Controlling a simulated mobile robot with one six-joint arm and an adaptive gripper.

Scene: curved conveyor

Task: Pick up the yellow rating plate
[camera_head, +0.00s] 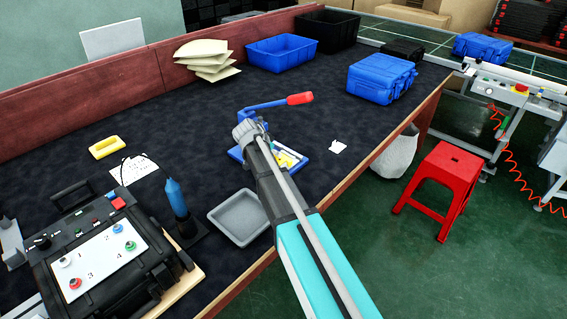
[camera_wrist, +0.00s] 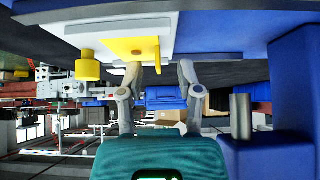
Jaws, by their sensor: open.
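In the head view a blue hand press (camera_head: 277,104) with a red handle stands on the table, with white and yellow parts (camera_head: 289,158) on its blue base. My gripper (camera_head: 250,135) reaches in at the press and partly hides it. In the wrist view, which looks upside down, a flat yellow plate (camera_wrist: 122,47) lies against a white plate (camera_wrist: 199,22). A thin yellow piece (camera_wrist: 158,54) sticks out of it between my open fingers. My gripper (camera_wrist: 158,68) has its tips close to the yellow plate and holds nothing; whether they touch it I cannot tell.
The press's blue column (camera_wrist: 292,80) is close beside my fingers. A yellow block (camera_head: 106,147) lies left.

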